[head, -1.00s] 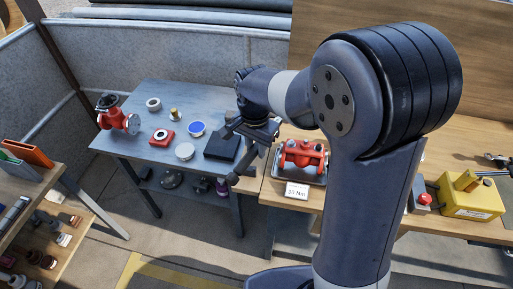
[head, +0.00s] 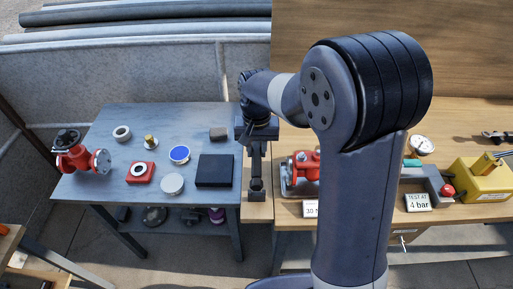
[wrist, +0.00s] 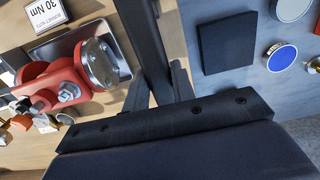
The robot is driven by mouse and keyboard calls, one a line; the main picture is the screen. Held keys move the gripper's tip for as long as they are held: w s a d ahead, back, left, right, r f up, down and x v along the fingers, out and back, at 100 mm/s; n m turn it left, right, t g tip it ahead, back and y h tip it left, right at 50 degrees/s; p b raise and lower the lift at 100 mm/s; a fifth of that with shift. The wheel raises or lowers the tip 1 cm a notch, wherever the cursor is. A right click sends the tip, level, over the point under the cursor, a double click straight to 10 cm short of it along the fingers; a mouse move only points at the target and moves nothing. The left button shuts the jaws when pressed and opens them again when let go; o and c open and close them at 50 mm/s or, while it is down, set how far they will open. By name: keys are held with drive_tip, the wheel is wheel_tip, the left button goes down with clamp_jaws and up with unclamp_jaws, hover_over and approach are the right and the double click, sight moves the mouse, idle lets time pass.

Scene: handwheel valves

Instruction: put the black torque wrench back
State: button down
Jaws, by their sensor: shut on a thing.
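My gripper (head: 257,150) is over the seam between the grey metal table and the wooden bench, right of the black square pad (head: 214,170). In the wrist view my gripper (wrist: 160,88) is shut on a long dark bar, the black torque wrench (wrist: 146,42), which runs away toward the top edge. In the head view the torque wrench (head: 257,187) shows only as a dark piece below the gripper. The black pad also shows in the wrist view (wrist: 228,42), bare, to the right of the wrench. Much of the wrench is hidden or out of frame.
A red valve body (head: 303,165) in a tray is close on the right, partly behind my arm. The grey table (head: 110,183) carries a red handwheel valve (head: 80,158), a blue-faced disc (head: 180,154) and several small parts. A yellow box (head: 482,180) is far right.

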drive_tip(key=shift+f+b, duration=2.4)
drive_tip(key=shift+f, duration=1.05)
drive_tip(key=shift+f+b, duration=0.7)
drive_tip(key=shift+f, duration=0.35)
drive_tip(key=c, duration=0.6)
unclamp_jaws()
drive_tip(key=shift+r+p, duration=2.45)
drive_tip(key=shift+r, duration=0.6)
